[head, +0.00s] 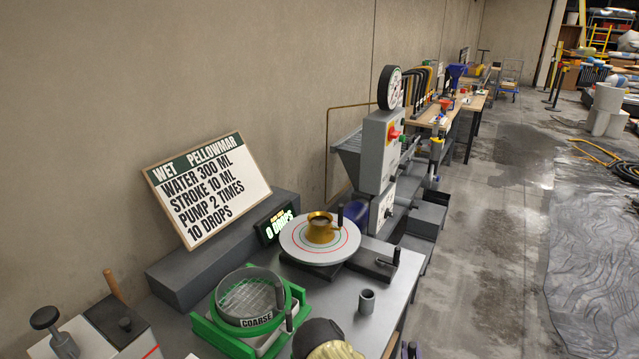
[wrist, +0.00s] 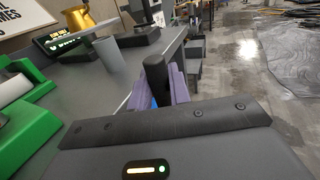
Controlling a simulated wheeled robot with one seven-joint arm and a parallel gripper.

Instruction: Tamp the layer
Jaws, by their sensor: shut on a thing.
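My gripper (wrist: 159,88) shows in the wrist view, with its purple-grey fingers shut on a dark round-topped handle (wrist: 154,70). The lower end of the held tool is hidden by my gripper, so I cannot tell its shape. In the head view a gold mould (head: 321,231) stands on a round white turntable (head: 296,246) with coloured rings. The gold mould also shows at the top of the wrist view (wrist: 79,18), ahead and to the left of my gripper. The layer inside cannot be made out. A display (head: 275,228) beside the turntable reads 0 drops.
A grey cup (head: 367,301) stands on the bench right of a green-framed sieve (head: 246,300) marked coarse. A sign board (head: 209,190) leans behind. A grey machine with a dial (head: 390,88) stands beyond the turntable.

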